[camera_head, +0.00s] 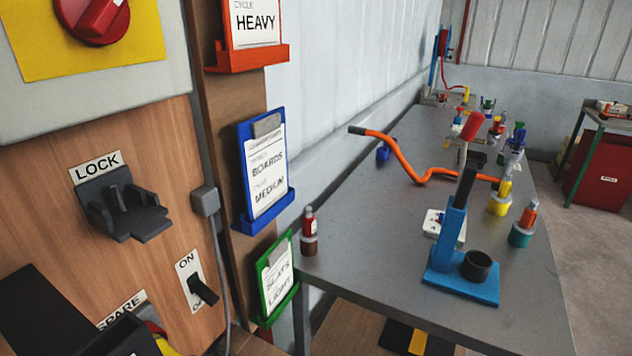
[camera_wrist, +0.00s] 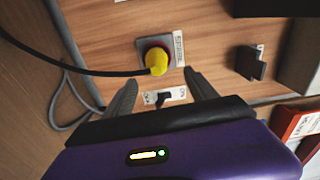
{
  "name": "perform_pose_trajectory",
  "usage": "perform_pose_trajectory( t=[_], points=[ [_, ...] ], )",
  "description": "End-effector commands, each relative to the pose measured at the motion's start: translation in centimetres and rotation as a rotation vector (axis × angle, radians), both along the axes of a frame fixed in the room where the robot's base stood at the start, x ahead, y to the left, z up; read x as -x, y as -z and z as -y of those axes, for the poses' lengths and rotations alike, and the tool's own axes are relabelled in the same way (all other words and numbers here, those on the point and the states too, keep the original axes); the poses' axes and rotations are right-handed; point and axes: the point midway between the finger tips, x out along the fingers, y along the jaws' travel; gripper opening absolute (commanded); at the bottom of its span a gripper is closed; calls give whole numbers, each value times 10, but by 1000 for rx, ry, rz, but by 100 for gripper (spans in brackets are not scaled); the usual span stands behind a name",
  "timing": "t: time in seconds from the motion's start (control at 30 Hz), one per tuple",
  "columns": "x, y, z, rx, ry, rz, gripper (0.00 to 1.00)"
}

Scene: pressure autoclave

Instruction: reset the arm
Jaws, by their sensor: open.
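My gripper (camera_wrist: 160,77) is open and empty in the wrist view. Its two dark fingers point at the wooden panel (camera_wrist: 215,50). A yellow plug (camera_wrist: 157,62) sits in a grey socket beside the SPARE label, just beyond the fingertips, with a black cable running left. A small black switch (camera_wrist: 163,98) shows between the fingers; in the head view this ON/OFF switch (camera_head: 203,290) is on the lower panel. A dark part at the head view's lower left, likely mine, partly hides the SPARE label (camera_head: 122,308).
The black LOCK bracket (camera_head: 125,205) juts from the panel. A red knob (camera_head: 95,20) is above. Red, blue (camera_head: 265,170) and green (camera_head: 275,275) card holders line the post. A grey table (camera_head: 380,270) at right carries a blue press (camera_head: 455,255), an orange bar (camera_head: 405,160) and several bottles.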

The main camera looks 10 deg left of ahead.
Motion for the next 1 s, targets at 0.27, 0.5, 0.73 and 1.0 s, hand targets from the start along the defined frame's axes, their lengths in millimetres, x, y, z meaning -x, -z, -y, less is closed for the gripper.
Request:
perform_pose_trajectory(
  t=[0.27, 0.5, 0.73, 1.0],
  points=[
    [-37, -2, 66, 172, 338, 342, 66],
    [-25, 28, 159, 446, 604, 546, 66],
    [25, 48, 251, 787, 780, 715, 66],
    [104, 56, 319, 1155, 821, 823, 66]
  ],
)
